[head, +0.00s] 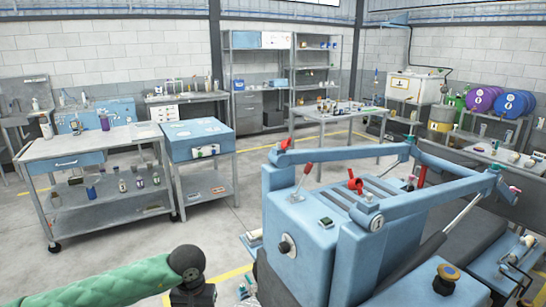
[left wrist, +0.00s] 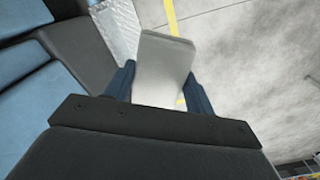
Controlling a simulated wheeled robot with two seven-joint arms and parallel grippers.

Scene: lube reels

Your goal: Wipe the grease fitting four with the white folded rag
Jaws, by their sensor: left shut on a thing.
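My left gripper (left wrist: 160,82) shows in the left wrist view, its two blue fingers shut on the white folded rag (left wrist: 165,60). The rag sticks out beyond the fingers as a flat pale slab, above the grey floor. In the head view my left arm comes in at the bottom left, and its gripper and the rag are out of frame. A large blue machine (head: 310,232) with red levers and lift arms stands to the right of that arm. I cannot make out which part is grease fitting four. My right gripper is not in view.
A grey workbench with a blue drawer (head: 67,163) and a blue cabinet cart (head: 198,141) stand at the left. A steel table (head: 322,118) is behind the machine. Purple and blue reels (head: 513,103) are at the right. Open floor lies between bench and machine.

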